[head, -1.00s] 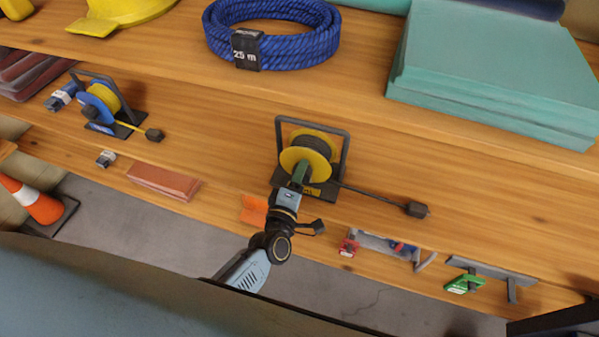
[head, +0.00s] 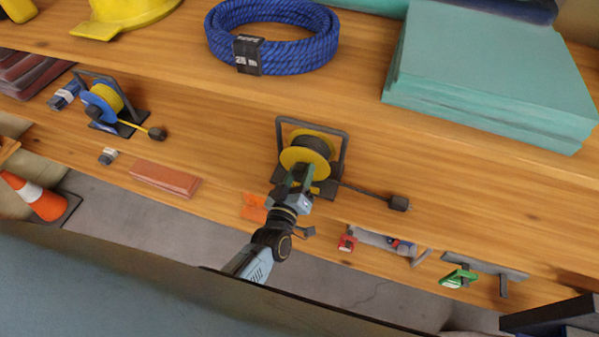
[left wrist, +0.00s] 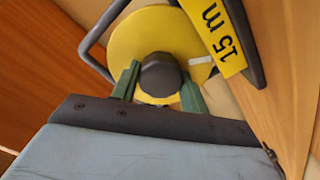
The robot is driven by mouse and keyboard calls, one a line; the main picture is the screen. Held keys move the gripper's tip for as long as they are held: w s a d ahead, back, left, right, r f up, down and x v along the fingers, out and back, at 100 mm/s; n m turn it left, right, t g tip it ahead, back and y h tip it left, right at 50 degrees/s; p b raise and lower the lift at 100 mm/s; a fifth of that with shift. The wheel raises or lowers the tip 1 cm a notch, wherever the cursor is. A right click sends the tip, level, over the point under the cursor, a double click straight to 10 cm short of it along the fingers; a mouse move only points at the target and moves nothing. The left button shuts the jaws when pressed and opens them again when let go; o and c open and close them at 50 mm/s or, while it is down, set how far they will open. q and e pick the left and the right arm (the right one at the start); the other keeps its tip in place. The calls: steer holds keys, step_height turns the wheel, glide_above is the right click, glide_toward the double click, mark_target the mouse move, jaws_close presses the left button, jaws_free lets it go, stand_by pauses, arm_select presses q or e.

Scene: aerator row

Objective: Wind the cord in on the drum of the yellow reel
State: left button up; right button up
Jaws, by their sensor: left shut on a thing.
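The yellow reel (head: 300,159) stands on the lower shelf board in a dark tube frame, mid-picture in the head view. Its dark cord (head: 362,190) runs out to the right and ends in a black plug (head: 399,203) lying on the board. My left gripper (head: 298,182) is at the reel's near face. In the left wrist view its green fingers (left wrist: 159,84) are shut on the dark round knob (left wrist: 160,73) in front of the yellow drum (left wrist: 130,42). A yellow "15 m" label (left wrist: 224,45) shows beside it. My right gripper is not seen.
A second reel, blue and yellow (head: 104,98), stands at the left with its own plug (head: 157,133). An orange piece (head: 253,207) lies left of my wrist. Red (head: 347,243) and green (head: 458,278) items are near the front edge. The board right of the plug is clear.

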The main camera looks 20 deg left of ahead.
arm_select(q)
steer(key=shift+m, duration=0.4)
steer(key=o, duration=1)
steer(key=s, duration=1.3)
steer(key=shift+s+a, duration=0.2)
steer(key=shift+s, duration=0.05)
steer(key=shift+f, duration=0.1)
